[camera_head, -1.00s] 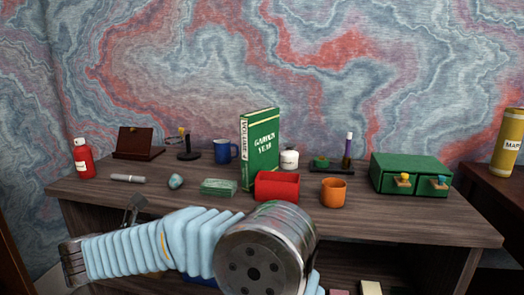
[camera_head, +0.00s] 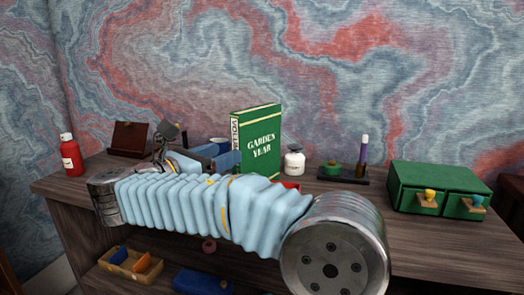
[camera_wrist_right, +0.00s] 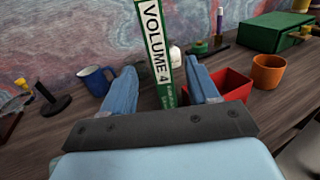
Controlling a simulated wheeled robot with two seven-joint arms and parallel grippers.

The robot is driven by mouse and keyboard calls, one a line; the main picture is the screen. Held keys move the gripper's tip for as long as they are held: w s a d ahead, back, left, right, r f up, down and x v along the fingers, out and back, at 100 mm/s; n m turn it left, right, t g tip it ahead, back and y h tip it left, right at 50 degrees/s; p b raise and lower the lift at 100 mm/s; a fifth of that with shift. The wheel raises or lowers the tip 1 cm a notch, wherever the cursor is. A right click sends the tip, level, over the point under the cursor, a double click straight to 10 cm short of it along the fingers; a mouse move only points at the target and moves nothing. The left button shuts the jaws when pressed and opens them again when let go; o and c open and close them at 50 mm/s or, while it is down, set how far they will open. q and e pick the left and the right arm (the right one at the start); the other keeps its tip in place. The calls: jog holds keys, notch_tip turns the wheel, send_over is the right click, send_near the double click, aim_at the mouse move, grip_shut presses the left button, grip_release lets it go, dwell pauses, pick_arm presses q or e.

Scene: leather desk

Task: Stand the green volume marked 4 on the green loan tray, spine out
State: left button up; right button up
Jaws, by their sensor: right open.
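The green volume (camera_head: 262,150), titled Garden Year, stands upright on the desk. Its white spine label faces left in the head view and reads VOLUME 4 in the right wrist view (camera_wrist_right: 157,45). My right gripper (camera_head: 226,152) is open at the spine side, partly hidden by my forearm. In the right wrist view its two blue fingers (camera_wrist_right: 162,72) frame the spine; I cannot tell whether they touch it. I cannot make out a green loan tray now; my arm covers the desk's front middle. My left gripper is not in view.
A red open box (camera_wrist_right: 232,88) stands right of the volume, with an orange cup (camera_wrist_right: 268,71) beyond it. A blue mug (camera_wrist_right: 96,80) is left. A white jar (camera_head: 294,162), a pen stand (camera_head: 350,177) and green drawers (camera_head: 438,181) stand right. A red bottle (camera_head: 71,156) is far left.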

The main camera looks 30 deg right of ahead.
aim_at(251, 140)
jog(key=x, duration=1)
jog(key=shift+d+r, duration=0.15)
grip_shut()
